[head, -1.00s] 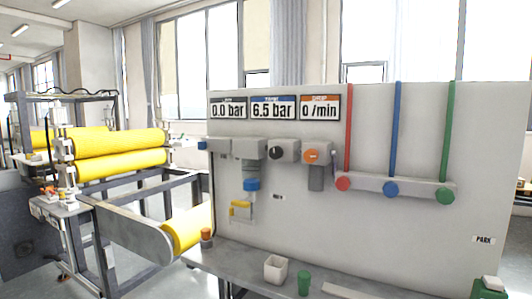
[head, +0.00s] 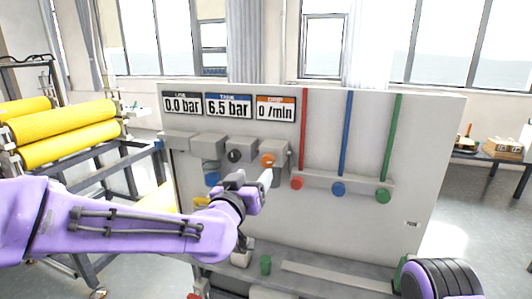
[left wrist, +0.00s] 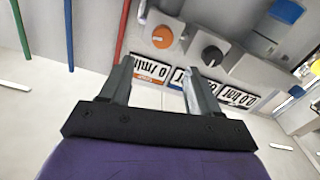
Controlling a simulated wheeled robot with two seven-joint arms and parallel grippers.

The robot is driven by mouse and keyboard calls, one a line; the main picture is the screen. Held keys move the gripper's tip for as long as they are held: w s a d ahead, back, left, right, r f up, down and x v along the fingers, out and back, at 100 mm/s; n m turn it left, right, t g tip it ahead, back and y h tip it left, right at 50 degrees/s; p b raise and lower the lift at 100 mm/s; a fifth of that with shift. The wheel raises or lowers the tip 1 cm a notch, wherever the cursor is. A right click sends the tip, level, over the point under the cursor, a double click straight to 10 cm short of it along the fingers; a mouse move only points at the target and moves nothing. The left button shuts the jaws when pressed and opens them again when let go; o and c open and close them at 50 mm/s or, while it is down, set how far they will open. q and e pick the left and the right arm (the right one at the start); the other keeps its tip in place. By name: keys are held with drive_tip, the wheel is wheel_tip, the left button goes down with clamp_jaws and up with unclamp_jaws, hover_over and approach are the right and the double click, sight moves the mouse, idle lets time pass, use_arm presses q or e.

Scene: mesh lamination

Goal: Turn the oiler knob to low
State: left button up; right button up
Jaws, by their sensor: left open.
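The orange oiler knob (head: 267,160) sits on a grey housing on the upright panel, under the drip display reading 0 /min. My left gripper (head: 262,180) is in front of the panel, just below the knob in the head view. In the left wrist view, which is upside down, the orange knob (left wrist: 162,37) shows beyond the two spread fingers (left wrist: 157,75). The gripper is open with nothing between its fingers, and it looks apart from the knob. The knob's pointer is too small to read. My right gripper is not in view.
A black knob (head: 234,156) stands left of the orange one. Red (head: 297,183), blue (head: 338,189) and green (head: 383,195) knobs with pipes are to the right. A green cup (head: 265,265) stands on the shelf below. Yellow rollers (head: 62,135) are at left.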

sight(266, 161)
use_arm(q)
drive_tip(key=p+x, duration=0.2)
drive_tip(key=x, duration=0.3)
drive_tip(key=p+x, duration=0.2)
drive_tip(key=x, duration=0.3)
drive_tip(key=shift+w+f, duration=0.25)
drive_tip(key=c, duration=1)
